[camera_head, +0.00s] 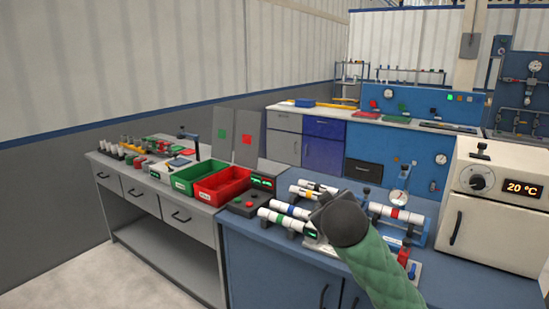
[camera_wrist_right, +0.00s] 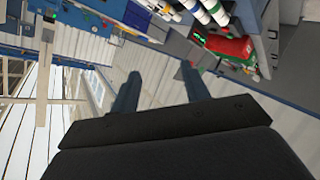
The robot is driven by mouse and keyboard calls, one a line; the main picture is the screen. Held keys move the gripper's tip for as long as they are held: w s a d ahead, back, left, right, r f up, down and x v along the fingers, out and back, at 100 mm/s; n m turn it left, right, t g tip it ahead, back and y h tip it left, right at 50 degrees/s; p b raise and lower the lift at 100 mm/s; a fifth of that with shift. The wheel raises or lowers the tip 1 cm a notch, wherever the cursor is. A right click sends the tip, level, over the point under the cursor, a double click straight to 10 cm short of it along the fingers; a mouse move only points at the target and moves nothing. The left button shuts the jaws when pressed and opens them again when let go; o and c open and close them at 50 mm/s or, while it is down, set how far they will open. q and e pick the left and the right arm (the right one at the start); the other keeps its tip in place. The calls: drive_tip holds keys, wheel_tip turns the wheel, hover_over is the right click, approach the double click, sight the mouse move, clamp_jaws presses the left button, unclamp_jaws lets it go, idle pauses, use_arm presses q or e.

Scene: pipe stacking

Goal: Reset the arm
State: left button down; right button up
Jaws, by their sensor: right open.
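White pipes with coloured bands lie in racks on the blue bench. One pipe with green bands (camera_head: 284,221) is at the front left of the group, and one with blue and red bands (camera_head: 397,213) is at the right. In the head view my green-sleeved right arm comes up from the bottom and covers part of the racks. In the right wrist view my right gripper (camera_wrist_right: 160,72) is open, its two fingers apart with nothing between them. Banded pipes (camera_wrist_right: 207,10) also show at the top of that view, away from the fingers. My left gripper is not in view.
A green bin (camera_head: 196,175) and a red bin (camera_head: 222,187) stand on the grey bench at left. A white oven (camera_head: 497,205) with a 20 °C display stands at right. The blue bench's front right top (camera_head: 470,270) is clear.

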drive_tip(key=s+d+f+m+g+y+p, duration=0.15)
drive_tip(key=s+f+g, duration=0.25)
drive_tip(key=s+f, duration=0.9)
drive_tip(key=s+a+f+m+g+y+p, duration=0.1)
drive_tip(key=s+f+m+g+p, duration=0.15)
drive_tip(key=s+f, duration=1.05)
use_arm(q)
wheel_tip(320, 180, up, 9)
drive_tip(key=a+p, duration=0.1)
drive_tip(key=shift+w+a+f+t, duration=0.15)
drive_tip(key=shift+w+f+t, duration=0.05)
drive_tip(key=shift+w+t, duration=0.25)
use_arm(e)
drive_tip(key=s+f+g, duration=0.5)
drive_tip(key=s+f, duration=0.8)
drive_tip(key=s, duration=0.4)
drive_tip(key=shift+s+a+f, duration=0.2)
drive_tip(key=shift+a+f, duration=0.1)
drive_tip(key=shift+f, duration=0.1)
